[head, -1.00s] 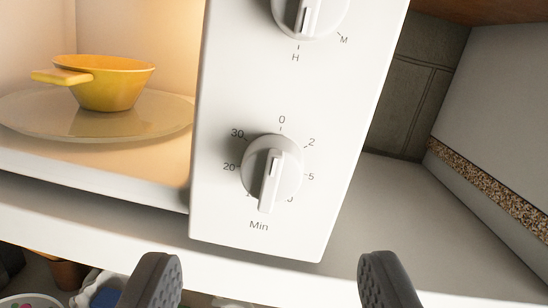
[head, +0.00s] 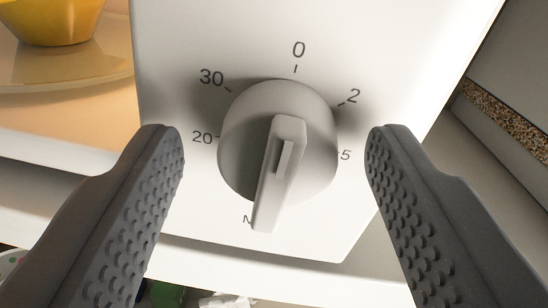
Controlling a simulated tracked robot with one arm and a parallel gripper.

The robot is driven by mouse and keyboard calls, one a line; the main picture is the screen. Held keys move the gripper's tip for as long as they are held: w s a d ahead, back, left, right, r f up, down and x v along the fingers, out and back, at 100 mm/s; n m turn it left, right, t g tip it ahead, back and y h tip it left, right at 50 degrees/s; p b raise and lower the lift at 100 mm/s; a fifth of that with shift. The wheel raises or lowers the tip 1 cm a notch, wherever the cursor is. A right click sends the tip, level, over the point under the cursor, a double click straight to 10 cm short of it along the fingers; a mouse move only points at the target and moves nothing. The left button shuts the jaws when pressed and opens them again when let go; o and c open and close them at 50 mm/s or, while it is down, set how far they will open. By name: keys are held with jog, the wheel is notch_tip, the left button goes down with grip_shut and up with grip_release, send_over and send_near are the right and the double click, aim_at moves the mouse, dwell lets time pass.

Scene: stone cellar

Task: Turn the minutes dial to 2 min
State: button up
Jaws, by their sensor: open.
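The minutes dial (head: 240,150) is a round grey-white knob with a raised grip bar, low on the white microwave panel (head: 215,35). Around it I read 0 at the top, 2 at upper right, 5 at right, 20 at left and 30 at upper left. The lower marks are mostly hidden by the knob. The bar stands nearly upright, its top leaning slightly right, with a small inset mark in its upper half. I cannot tell which end is the pointer. My gripper (head: 275,137) is open, one finger on each side of the dial, apparently not touching it.
A yellow bowl (head: 50,20) stands on the glass turntable (head: 85,75) in the lit, open cavity at left. The panel's right edge and a grey wall with a speckled strip (head: 510,115) lie at right. Blurred items show below the shelf at lower left.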

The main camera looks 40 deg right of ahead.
jog(key=c, duration=1)
jog(key=shift+m+b, duration=0.3)
jog(key=m+b, duration=0.2)
jog(key=m, duration=0.1)
jog(key=shift+m, duration=0.3)
jog(key=m, duration=0.4)
jog(key=shift+r+t, duration=0.1)
jog(key=shift+t, duration=0.2)
jog(key=shift+m+h+p, duration=0.3)
jog(key=shift+m+p, duration=0.2)
jog(key=shift+m, duration=0.5)
